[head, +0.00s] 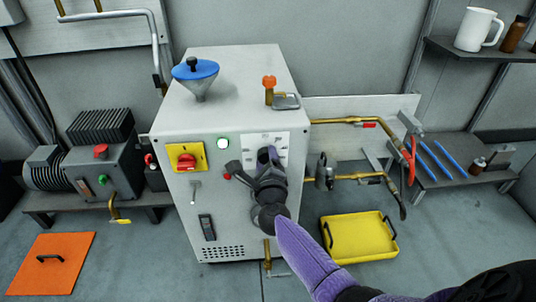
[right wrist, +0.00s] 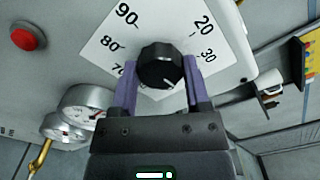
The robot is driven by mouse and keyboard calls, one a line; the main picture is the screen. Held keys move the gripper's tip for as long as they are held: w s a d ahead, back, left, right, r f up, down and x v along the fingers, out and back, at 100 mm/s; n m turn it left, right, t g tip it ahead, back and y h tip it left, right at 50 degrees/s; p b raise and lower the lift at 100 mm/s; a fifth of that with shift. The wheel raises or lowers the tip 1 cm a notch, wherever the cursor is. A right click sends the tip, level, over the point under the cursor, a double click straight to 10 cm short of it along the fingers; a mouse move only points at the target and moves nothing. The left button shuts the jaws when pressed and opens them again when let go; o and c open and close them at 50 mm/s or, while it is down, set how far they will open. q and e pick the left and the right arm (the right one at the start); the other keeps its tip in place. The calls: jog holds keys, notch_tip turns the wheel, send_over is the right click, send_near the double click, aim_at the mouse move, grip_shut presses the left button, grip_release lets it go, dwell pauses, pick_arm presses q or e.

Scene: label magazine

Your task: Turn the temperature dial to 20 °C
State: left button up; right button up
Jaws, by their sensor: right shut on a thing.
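The temperature dial (right wrist: 160,66) is a round black knob on a white scale plate (right wrist: 190,22), with 20 and 30 to its right and 90, 80 and part of 70 to its left. Its white mark points down and slightly right in the right wrist view, away from the 20. My right gripper (right wrist: 160,80) is shut on the knob, one purple finger on each side. In the head view my right gripper (head: 268,158) reaches the grey cabinet's (head: 220,105) front and hides the knob. The scale's lower numbers are hidden. My left gripper is not in view.
Round gauges (right wrist: 85,105) stick out near my gripper. A yellow tray (head: 345,249) lies on the floor at right.

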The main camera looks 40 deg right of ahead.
jog(key=n+p, duration=0.1)
jog(key=n, duration=0.2)
jog(key=shift+r+n+p, duration=0.1)
jog(key=shift+n+p, duration=0.2)
jog(key=shift+n, duration=0.1)
jog(key=n+p, duration=0.1)
jog(key=n, duration=0.3)
jog(key=shift+n, duration=0.3)
jog(key=n+p, duration=0.1)
jog(key=n, duration=0.2)
jog(key=shift+n, duration=0.3)
jog(key=n+p, duration=0.1)
jog(key=n, duration=0.2)
jog(key=shift+f+n, duration=0.2)
jog(key=shift+n, duration=0.5)
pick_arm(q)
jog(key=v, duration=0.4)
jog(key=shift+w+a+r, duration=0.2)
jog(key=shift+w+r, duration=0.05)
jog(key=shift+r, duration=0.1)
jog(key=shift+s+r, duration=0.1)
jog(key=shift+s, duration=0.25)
pick_arm(e)
jog(key=shift+n, duration=0.5)
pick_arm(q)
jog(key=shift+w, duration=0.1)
